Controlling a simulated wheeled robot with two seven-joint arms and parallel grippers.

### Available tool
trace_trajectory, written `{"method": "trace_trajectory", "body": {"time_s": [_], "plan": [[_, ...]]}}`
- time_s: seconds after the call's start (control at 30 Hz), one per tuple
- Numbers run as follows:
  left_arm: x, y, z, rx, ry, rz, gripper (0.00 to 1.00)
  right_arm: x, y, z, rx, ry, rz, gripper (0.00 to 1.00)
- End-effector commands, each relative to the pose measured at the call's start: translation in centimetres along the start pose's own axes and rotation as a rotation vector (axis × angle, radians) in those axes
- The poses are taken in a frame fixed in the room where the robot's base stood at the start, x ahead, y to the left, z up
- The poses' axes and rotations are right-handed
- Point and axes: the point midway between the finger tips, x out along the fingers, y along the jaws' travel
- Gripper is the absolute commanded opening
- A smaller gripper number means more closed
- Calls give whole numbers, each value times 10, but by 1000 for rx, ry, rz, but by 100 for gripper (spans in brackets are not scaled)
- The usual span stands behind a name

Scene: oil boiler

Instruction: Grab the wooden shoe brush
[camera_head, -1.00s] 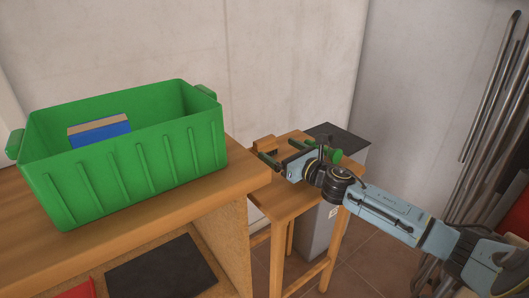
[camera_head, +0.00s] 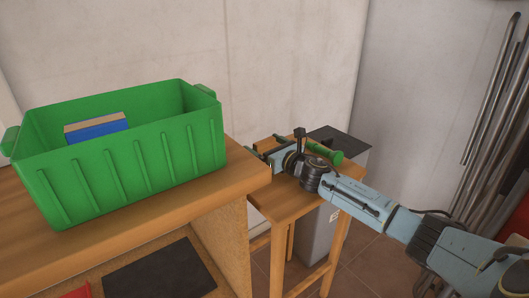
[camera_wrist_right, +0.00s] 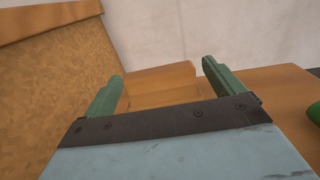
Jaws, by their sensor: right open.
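A wooden block, which looks like the shoe brush (camera_wrist_right: 162,84), lies on the small wooden stool. In the right wrist view it sits ahead of and between the two green fingers of my right gripper (camera_wrist_right: 163,72). I cannot tell whether the fingers touch it, and its bristles do not show. In the head view my right gripper (camera_head: 264,148) is low over the stool's left part, open, and largely covers the brush. My left gripper is not in view.
The stool (camera_head: 285,205) stands beside a wooden workbench (camera_head: 240,178), whose side rises close to the gripper's left. A green crate (camera_head: 130,165) with a blue box (camera_head: 97,130) stands on the bench. A green object (camera_head: 325,152) lies on the stool's right. A grey bin (camera_head: 318,235) stands behind.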

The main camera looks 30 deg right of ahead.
Motion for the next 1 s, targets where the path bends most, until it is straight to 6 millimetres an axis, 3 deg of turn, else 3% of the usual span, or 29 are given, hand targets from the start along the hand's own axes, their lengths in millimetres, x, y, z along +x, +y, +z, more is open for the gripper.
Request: {"method": "trace_trajectory", "body": {"time_s": [0.3,0.7,1.0], "plan": [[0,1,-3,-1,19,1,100,4,0,0,0,0,0,94],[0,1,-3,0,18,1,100,4,0,1,0,0,0,44],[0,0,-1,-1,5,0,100,4,0,2,-1,0,0,44]]}}
